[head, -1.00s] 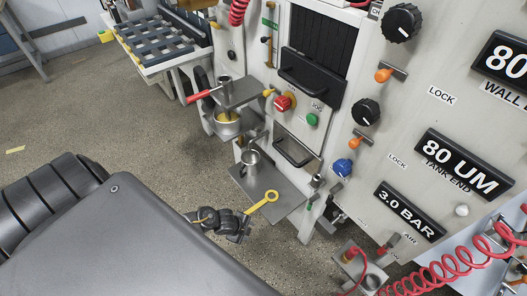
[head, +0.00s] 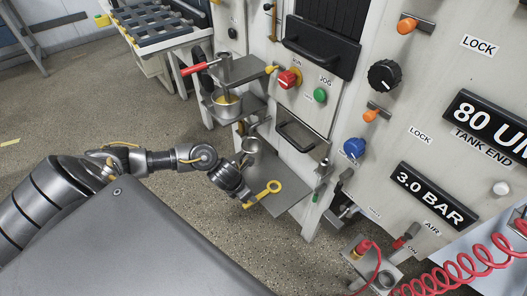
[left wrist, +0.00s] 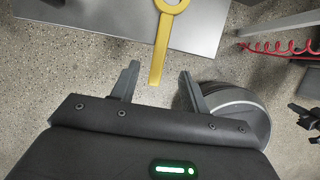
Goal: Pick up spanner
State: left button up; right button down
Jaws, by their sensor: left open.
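The yellow spanner (head: 262,194) lies on a grey metal shelf (head: 288,196) on the front of the machine, its ring end inward and its handle sticking out past the shelf's edge. In the left wrist view the spanner's handle (left wrist: 160,50) points down toward the gap between my fingers. My left gripper (left wrist: 160,84) is open and empty, with a finger on each side of the handle's end. In the head view my left gripper (head: 243,200) is at the shelf's front edge, beside the handle end. My right gripper is not in view.
A metal cup (head: 250,146) stands at the shelf's back left. A red-handled press with a pot (head: 226,104) is on the left. Red coiled hose (head: 460,275) and a small bracket (head: 372,270) are at lower right. Open floor (head: 70,120) lies to the left.

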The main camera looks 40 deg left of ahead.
aim_at(262, 195)
pick_arm(q)
jog(key=shift+w+d+f, duration=0.1)
jog(key=shift+w+f, duration=0.1)
jog(key=shift+f, duration=0.35)
jog(key=b+x, duration=0.1)
jog(key=x, duration=0.3)
jog(key=shift+f, duration=0.2)
jog(key=shift+w+f, duration=0.15)
jog(key=shift+f, duration=0.25)
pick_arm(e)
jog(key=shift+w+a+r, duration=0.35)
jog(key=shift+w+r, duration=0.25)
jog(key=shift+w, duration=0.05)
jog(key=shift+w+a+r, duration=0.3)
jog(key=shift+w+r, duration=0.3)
pick_arm(q)
grip_shut()
